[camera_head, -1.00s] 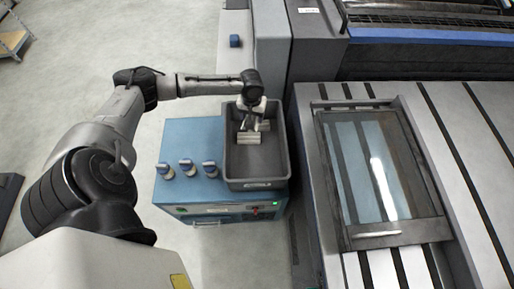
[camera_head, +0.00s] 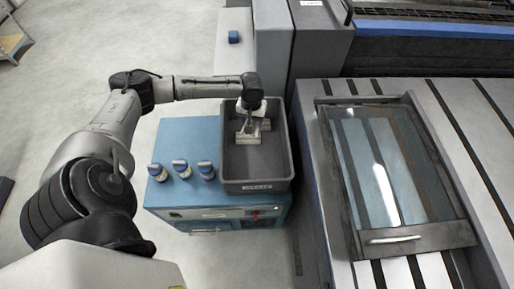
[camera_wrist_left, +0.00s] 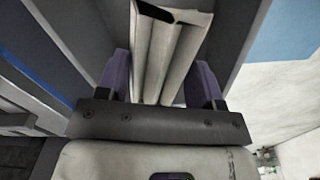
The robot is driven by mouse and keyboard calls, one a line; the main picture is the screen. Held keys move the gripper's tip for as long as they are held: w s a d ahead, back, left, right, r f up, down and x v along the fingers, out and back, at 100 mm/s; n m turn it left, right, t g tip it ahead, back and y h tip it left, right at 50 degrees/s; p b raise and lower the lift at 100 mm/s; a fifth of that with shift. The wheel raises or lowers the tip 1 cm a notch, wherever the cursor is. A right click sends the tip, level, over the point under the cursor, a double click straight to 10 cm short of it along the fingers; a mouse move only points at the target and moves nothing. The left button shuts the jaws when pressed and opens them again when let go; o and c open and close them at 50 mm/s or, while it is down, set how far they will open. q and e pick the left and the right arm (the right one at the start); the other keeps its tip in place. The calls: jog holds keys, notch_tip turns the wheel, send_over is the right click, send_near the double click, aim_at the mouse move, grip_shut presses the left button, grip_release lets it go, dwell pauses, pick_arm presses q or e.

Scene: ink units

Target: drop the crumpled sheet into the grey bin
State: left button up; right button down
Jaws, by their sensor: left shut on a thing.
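The crumpled sheet (camera_wrist_left: 172,48) is a pale, folded piece between the two purple-padded fingers of my left gripper (camera_wrist_left: 160,78) in the wrist view. In the head view my left gripper (camera_head: 252,130) points down over the grey bin (camera_head: 262,168), within its outline, and the pale sheet shows small at its fingers. The gripper is shut on the sheet. I cannot tell how far above the bin's floor the sheet is. The bin is an open rectangular tub with a label on its front wall. My right gripper is not in view.
The bin stands on a blue cabinet (camera_head: 185,140), with several blue-capped small containers (camera_head: 181,168) left of it. A large grey machine with a glass-topped panel (camera_head: 385,170) stands close on the right.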

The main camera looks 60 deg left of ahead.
pick_arm(q)
jog(key=o, duration=1)
jog(key=shift+r, duration=0.1)
notch_tip(320, 180, up, 14)
jog(key=p, duration=0.3)
jog(key=shift+p, duration=0.35)
jog(key=shift+f, duration=0.2)
